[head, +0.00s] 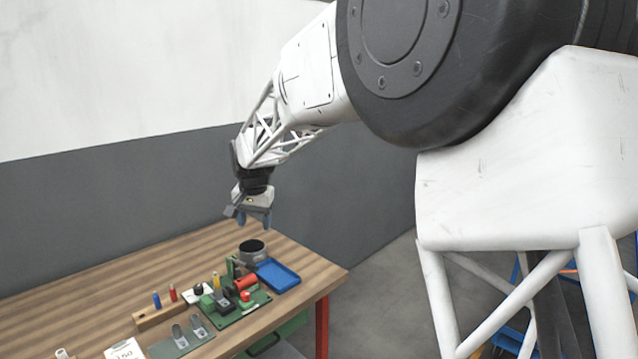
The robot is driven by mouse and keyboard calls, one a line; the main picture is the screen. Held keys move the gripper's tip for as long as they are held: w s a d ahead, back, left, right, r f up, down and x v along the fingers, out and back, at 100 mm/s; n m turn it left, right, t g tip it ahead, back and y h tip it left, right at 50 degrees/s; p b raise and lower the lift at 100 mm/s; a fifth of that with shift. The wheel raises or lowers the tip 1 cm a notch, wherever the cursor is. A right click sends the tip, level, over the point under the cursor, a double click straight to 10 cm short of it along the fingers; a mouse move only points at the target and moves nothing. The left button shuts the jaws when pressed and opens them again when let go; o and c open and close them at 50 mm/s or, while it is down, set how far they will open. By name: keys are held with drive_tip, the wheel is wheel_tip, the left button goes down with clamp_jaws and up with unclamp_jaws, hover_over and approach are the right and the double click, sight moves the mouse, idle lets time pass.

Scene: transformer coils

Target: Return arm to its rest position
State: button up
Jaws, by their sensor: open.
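My gripper (254,220) hangs from my white lattice arm above the far part of the wooden table (90,280). It points down with its fingers apart and nothing between them. Below it on the table stands a round dark container with a grey rim (252,248). The gripper is clear of the table and of the things on it. My arm's large black joint and white links fill the upper right of the head view and hide part of the room.
A blue tray (277,276) lies near the table's right edge. A green board (236,309) carries a red coil (245,282) and other parts. A wooden block with coloured pegs (160,316), a grey-green plate (181,339) and a white card (124,350) lie nearer. The table's left side is mostly bare.

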drive_tip(key=s+d+r+t, duration=0.1)
drive_tip(key=s+d+r, duration=0.75)
drive_tip(key=d, duration=0.35)
drive_tip(key=s+d+r+n+t, duration=0.1)
drive_tip(key=s+d+r, duration=0.1)
drive_tip(key=s+d, duration=0.8)
drive_tip(key=s+d+r+t, duration=0.1)
drive_tip(key=s+d+r, duration=0.1)
drive_tip(key=s+d, duration=0.8)
drive_tip(key=s+d+f+t, duration=0.1)
drive_tip(key=s+f, duration=0.1)
drive_tip(key=s, duration=0.7)
drive_tip(key=s+d+f, duration=0.2)
drive_tip(key=s, duration=0.7)
wheel_tip(320, 180, down, 10)
drive_tip(key=w+g, duration=0.1)
drive_tip(key=g, duration=0.1)
drive_tip(key=shift+w+d+r+g+h, duration=0.15)
drive_tip(key=shift+w+g+h, duration=0.05)
drive_tip(key=shift+g+h, duration=0.2)
drive_tip(key=shift+c, duration=0.3)
drive_tip(key=shift+w, duration=0.1)
